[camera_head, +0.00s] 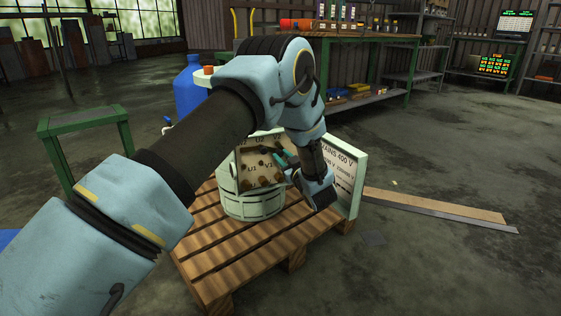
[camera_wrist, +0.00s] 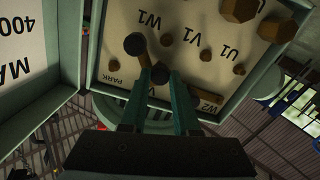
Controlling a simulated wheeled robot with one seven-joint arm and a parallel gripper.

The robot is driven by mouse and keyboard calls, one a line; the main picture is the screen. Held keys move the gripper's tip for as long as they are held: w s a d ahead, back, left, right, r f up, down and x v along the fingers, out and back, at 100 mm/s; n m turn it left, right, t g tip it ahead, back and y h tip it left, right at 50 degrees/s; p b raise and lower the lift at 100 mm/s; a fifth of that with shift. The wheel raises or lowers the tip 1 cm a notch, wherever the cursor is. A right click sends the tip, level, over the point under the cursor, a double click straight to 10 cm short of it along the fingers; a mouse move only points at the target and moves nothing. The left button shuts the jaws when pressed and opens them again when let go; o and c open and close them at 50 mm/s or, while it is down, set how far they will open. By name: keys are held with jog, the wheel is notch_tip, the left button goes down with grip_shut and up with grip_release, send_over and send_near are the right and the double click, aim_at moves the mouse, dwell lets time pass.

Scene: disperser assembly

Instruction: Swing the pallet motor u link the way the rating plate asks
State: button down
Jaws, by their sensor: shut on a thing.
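The motor (camera_head: 252,207) is a pale green ribbed drum on the wooden pallet. Its open terminal box shows a cream terminal board (camera_head: 250,160) with brass studs. In the wrist view the board (camera_wrist: 205,65) is marked U1, V1, W1, W2 and PARK. A brass link (camera_wrist: 146,57) with dark round ends lies near PARK, slanting toward my fingers. My gripper (camera_wrist: 161,80) has its teal fingers closed around the link's near dark end; the exact contact is partly hidden. The rating plate (camera_head: 346,168) stands right of the motor, reading MAINS 400 V; its lower lines are partly covered by my gripper.
The wooden pallet (camera_head: 205,235) has bare slats at left and front. A plank (camera_head: 440,203) lies on the floor at right. A workbench (camera_head: 350,38) stands at the back.

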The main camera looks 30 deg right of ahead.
jog(key=shift+s+d+r+n, duration=0.1)
jog(key=shift+r+n, duration=0.25)
jog(key=shift+n, duration=0.35)
jog(key=shift+w+d+r+n, duration=0.1)
jog(key=shift+r+n, duration=0.25)
jog(key=shift+n, duration=0.35)
jog(key=shift+s+d+r+n, duration=0.1)
jog(key=shift+r+n, duration=0.25)
jog(key=shift+n, duration=0.35)
jog(key=c, duration=0.6)
grip_release()
jog(key=shift+c, duration=0.2)
jog(key=shift+r, duration=0.1)
jog(key=s+p, duration=0.2)
jog(key=s, duration=0.8)
jog(key=shift+s+a, duration=0.35)
jog(key=shift+a, duration=0.1)
